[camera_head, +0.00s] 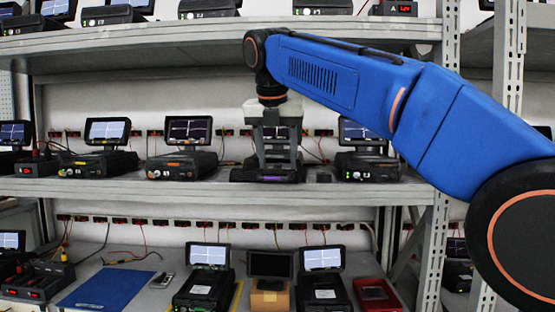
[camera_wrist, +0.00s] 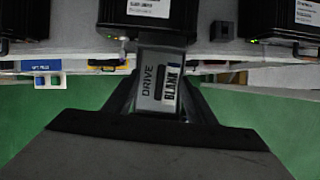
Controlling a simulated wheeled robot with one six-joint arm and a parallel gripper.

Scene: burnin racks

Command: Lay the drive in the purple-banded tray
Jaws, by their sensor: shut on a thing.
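My gripper (camera_head: 277,160) points down over the middle shelf, in front of its back wall. In the wrist view its fingers (camera_wrist: 160,100) are shut on the drive (camera_wrist: 158,80), a grey block with a label reading "DRIVE" and "BLANK". In the head view the drive is mostly hidden by the fingers. A low dark tray with a purple band (camera_head: 268,178) on its front lies at the shelf's front edge, just below my fingers. I cannot tell whether the drive touches it. I cannot make out the purple band in the wrist view.
A dark unit with a screen (camera_head: 183,165) stands left of the tray, another (camera_head: 367,165) to its right. The lower bench holds several units, a blue mat (camera_head: 108,288) and a red box (camera_head: 376,294). A grey rack post (camera_head: 433,250) stands at the right.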

